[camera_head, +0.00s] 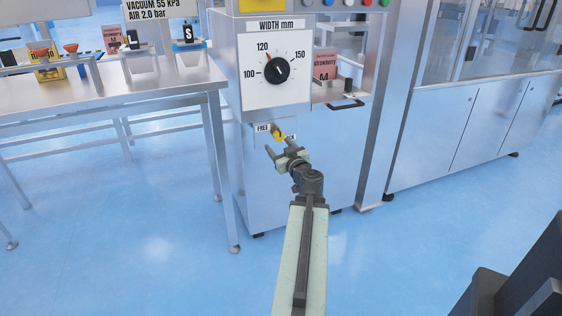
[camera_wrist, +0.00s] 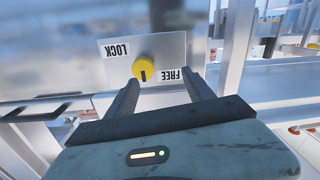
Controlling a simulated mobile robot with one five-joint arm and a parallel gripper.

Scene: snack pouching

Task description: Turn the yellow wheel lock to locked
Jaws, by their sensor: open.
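The yellow wheel lock (camera_head: 279,135) is a small round knob on the machine's front, below the width dial. In the wrist view the yellow knob (camera_wrist: 146,68) sits on a plate (camera_wrist: 115,65) that appears upside down, with LOCK and FREE labels on opposite sides. A dark mark on the knob points to the picture's bottom, toward neither label squarely. My gripper (camera_head: 278,152) is open, its two fingers just in front of and below the knob. In the wrist view my open fingers (camera_wrist: 160,90) stand on either side of the knob's lower part, apparently not touching it.
The width dial (camera_head: 277,72) is above the lock, its pointer near 120. A small tray with a handle (camera_head: 347,104) juts out right of the dial. A steel table (camera_head: 150,95) stands to the left and a cabinet (camera_head: 440,135) to the right. The blue floor is open in front.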

